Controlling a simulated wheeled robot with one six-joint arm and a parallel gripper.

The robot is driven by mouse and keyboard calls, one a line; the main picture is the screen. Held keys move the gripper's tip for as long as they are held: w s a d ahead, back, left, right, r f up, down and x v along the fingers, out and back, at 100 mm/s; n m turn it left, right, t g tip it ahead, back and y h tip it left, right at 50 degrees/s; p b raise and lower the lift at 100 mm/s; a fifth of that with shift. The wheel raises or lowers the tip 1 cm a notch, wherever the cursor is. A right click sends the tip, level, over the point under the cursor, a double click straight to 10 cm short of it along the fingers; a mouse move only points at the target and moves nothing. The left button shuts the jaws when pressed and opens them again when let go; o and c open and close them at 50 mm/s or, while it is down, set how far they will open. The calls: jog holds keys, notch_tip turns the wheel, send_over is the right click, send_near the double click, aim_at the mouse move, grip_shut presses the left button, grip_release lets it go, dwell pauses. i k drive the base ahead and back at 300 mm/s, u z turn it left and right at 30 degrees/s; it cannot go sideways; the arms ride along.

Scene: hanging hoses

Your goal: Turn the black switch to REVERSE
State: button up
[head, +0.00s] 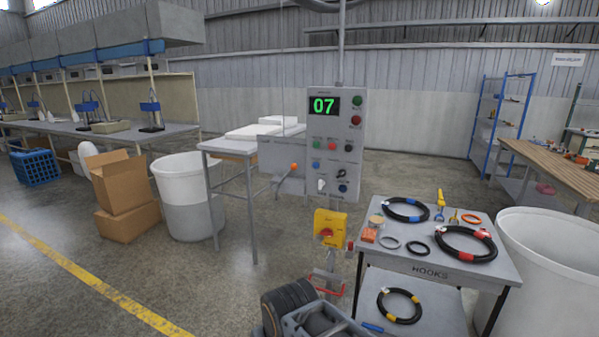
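A grey control panel (315,154) hangs on a post in the middle of the head view, with a green "07" display (323,106) at its top. A small black switch (341,173) sits on the panel's lower right, among coloured buttons. Its labels and the way it points are too small to read. A pale knob (321,185) and a dark blue button (343,188) are below it. Dark and grey parts, apparently of my arm, show at the bottom edge, well below the panel. I cannot make out my gripper's fingers, and nothing touches the panel.
A yellow box with a red knob (328,232) is below the panel. A hooks cart (427,258) with several hoses stands to the right, beside a white bin (559,262). A grey table (231,148) stands behind to the left. Open floor lies at the left front.

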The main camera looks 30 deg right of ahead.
aim_at(342, 172)
jog(key=u, duration=0.1)
jog(key=i, duration=0.9)
jog(key=z, duration=0.85)
jog(key=i, duration=0.65)
jog(key=z, duration=0.75)
